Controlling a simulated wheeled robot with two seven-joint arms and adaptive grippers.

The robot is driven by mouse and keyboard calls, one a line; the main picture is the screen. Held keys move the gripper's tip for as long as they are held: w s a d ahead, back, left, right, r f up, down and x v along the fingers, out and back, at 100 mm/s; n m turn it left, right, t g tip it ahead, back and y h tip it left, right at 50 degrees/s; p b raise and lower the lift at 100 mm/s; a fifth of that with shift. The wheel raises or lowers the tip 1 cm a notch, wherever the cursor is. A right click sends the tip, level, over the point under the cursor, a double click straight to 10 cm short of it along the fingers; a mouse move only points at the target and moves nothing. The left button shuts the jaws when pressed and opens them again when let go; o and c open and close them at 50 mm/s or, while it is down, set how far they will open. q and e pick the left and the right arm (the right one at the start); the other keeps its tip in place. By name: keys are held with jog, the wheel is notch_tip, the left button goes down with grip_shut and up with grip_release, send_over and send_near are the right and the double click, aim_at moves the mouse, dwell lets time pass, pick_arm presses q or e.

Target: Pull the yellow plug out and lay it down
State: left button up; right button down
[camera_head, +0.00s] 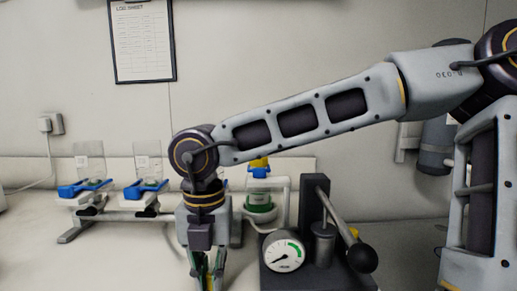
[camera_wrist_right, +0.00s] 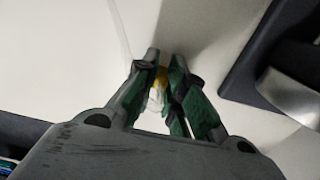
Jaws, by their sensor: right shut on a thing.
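My right gripper (camera_head: 207,284) reaches down over the bench at the lower middle of the head view, its fingertips at the bottom edge. In the right wrist view its green-padded fingers (camera_wrist_right: 164,68) are shut on a small yellow plug (camera_wrist_right: 161,76), with a pale, clear-looking part beside it. The fingers hide much of it. The plug does not show clearly in the head view. My left gripper is not in view.
A dark press-like device with a gauge (camera_head: 284,252) and a ball-ended lever (camera_head: 361,257) stands right of the gripper. Two blue clamps (camera_head: 85,188) (camera_head: 145,188) on a stand are at left. The front left bench is clear.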

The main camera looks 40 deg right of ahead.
jog(key=c, duration=1.4)
grip_release()
jog(key=shift+r, duration=0.1)
jog(key=shift+r, duration=5.9)
